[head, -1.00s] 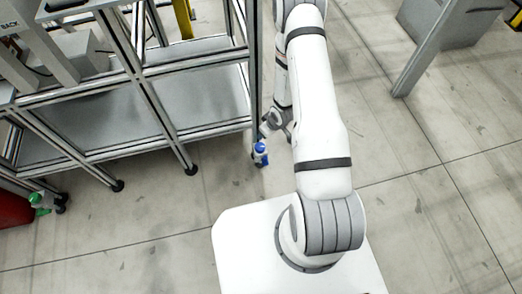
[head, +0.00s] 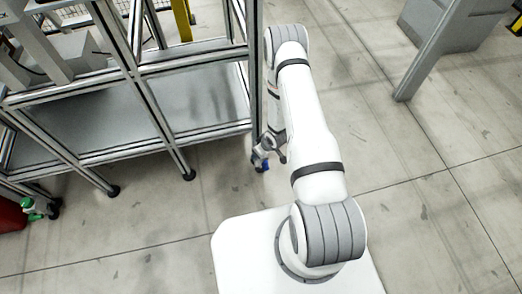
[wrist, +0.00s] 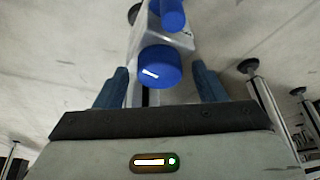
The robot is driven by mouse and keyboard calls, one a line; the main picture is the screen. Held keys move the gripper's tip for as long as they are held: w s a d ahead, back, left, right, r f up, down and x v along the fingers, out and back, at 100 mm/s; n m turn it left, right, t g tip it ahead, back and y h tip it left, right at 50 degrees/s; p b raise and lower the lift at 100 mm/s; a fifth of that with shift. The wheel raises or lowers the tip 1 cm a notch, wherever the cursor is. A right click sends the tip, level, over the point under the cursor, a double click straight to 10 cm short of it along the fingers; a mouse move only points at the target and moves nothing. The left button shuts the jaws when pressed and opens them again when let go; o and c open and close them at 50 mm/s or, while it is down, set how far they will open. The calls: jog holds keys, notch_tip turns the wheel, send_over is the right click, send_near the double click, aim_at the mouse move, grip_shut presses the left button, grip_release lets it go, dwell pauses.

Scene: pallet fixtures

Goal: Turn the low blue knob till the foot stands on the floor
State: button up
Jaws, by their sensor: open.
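In the wrist view a round blue knob (wrist: 158,67) lies between the two dark blue fingers of my gripper (wrist: 160,78). The fingers are open, with room on either side of the knob. A second blue knob (wrist: 172,14) shows at the top edge, on the same white bracket (wrist: 150,36); it appears to be the one nearer the floor. A dark foot (wrist: 135,13) is partly hidden behind the bracket; I cannot tell whether it touches the floor. In the head view a bit of blue (head: 262,167) shows at the frame's corner post, partly covered by my gripper (head: 268,152).
The aluminium frame (head: 185,135) stands left of my arm, with other posts and feet (wrist: 247,65) visible in the wrist view. A green-knobbed fixture (head: 30,207) and a red object (head: 10,216) are at far left. Floor right of my arm is clear up to a grey post (head: 430,55).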

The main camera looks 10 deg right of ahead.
jog(key=shift+c, duration=0.2)
jog(key=c, duration=0.9)
jog(key=shift+c, duration=0.2)
jog(key=shift+m, duration=0.3)
jog(key=m+h, duration=0.1)
jog(key=m, duration=0.2)
jog(key=shift+a+b, duration=0.15)
jog(key=shift+b, duration=0.2)
jog(key=m+h, duration=0.1)
jog(key=m, duration=0.1)
jog(key=m+h, duration=0.1)
jog(key=m, duration=0.2)
jog(key=shift+a+t, duration=0.1)
jog(key=shift+t, duration=0.2)
jog(key=m+h, duration=0.1)
jog(key=m, duration=0.2)
jog(key=shift+a+h, duration=0.1)
jog(key=shift+h, duration=0.2)
jog(key=shift+m+g+h, duration=0.4)
jog(key=shift+m+g, duration=0.3)
jog(key=shift+m, duration=1.4)
